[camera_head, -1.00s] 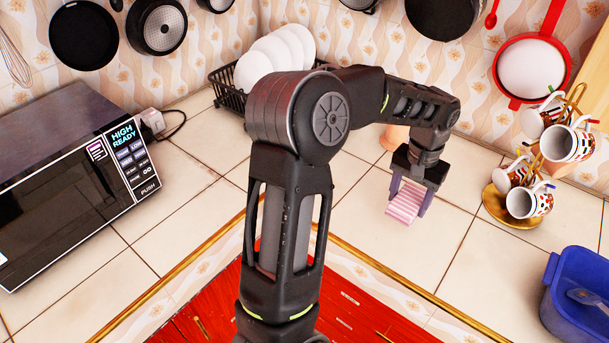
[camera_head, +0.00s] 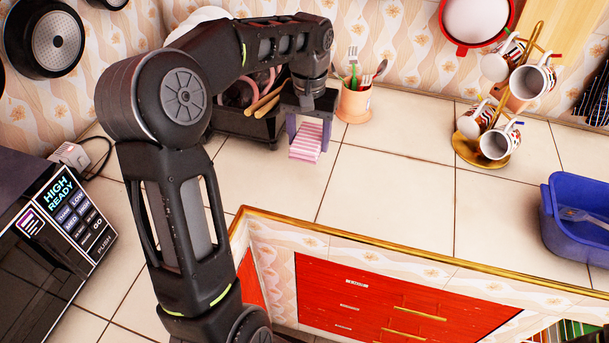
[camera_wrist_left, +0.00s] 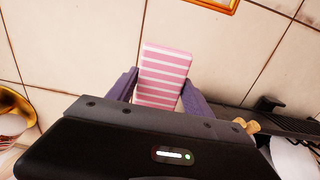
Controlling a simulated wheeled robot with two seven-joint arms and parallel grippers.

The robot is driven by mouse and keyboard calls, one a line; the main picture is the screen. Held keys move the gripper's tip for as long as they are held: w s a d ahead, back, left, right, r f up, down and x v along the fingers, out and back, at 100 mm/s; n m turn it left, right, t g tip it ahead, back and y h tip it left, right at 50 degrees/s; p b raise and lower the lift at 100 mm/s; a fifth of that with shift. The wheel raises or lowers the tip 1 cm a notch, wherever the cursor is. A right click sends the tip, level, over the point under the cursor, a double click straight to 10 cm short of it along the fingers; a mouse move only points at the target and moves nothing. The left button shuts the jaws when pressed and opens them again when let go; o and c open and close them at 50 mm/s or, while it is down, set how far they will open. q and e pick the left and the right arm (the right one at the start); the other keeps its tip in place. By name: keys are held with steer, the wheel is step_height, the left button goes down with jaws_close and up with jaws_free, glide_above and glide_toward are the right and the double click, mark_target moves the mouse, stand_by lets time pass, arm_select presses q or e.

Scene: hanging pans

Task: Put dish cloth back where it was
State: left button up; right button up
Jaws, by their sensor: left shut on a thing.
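The dish cloth (camera_head: 311,138) is a pink-and-white striped folded piece. It is between the fingers of my left gripper (camera_head: 308,147), low over the tiled counter; I cannot tell whether it touches the tiles. In the left wrist view the cloth (camera_wrist_left: 165,68) sticks out past the two purple-grey fingers of the left gripper (camera_wrist_left: 162,92), which are shut on it. My right gripper is not in view.
A black dish rack (camera_head: 240,124) stands behind and left of the cloth. A utensil cup (camera_head: 354,103) is close on its right. Further right are a mug stand (camera_head: 483,150) and a blue basin (camera_head: 575,225). A microwave (camera_head: 50,250) stands at left. Front counter tiles are clear.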

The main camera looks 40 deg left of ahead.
arm_select(q)
steer(key=shift+s+a+f, duration=0.1)
steer(key=shift+f, duration=0.1)
glide_above(308, 177)
step_height(308, 177, down, 6)
steer(key=shift+p, duration=0.4)
steer(key=shift+f, duration=0.1)
steer(key=shift+f+p, duration=0.35)
steer(key=shift+f, duration=1.4)
steer(key=shift+f, duration=0.2)
steer(key=o, duration=1.3)
steer(key=shift+r, duration=0.15)
